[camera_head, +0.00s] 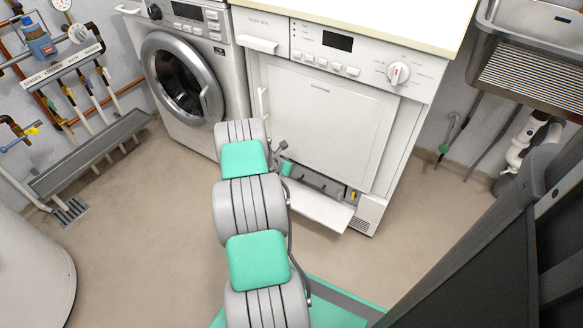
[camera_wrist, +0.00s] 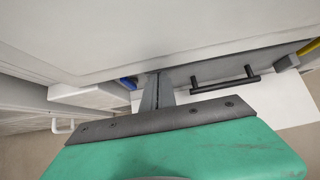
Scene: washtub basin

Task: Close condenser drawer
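The white dryer (camera_head: 325,115) has a low compartment at its base with its white flap (camera_head: 320,207) folded down and outward. The grey condenser drawer front (camera_wrist: 205,70) sits in this compartment, with a black bar handle (camera_wrist: 225,82). In the head view the drawer front (camera_head: 318,183) is partly hidden behind my arm. My gripper (camera_wrist: 158,88) is at the compartment, left of the handle and apart from it. Its fingers look together, with nothing visible between them. Whether the fingertips touch the drawer front cannot be told.
A front-loading washer (camera_head: 185,75) stands left of the dryer. A yellow part (camera_wrist: 309,47) and a blue part (camera_wrist: 128,83) show at the compartment's ends. A metal sink (camera_head: 530,65) is at right. Floor (camera_head: 130,220) is free at left.

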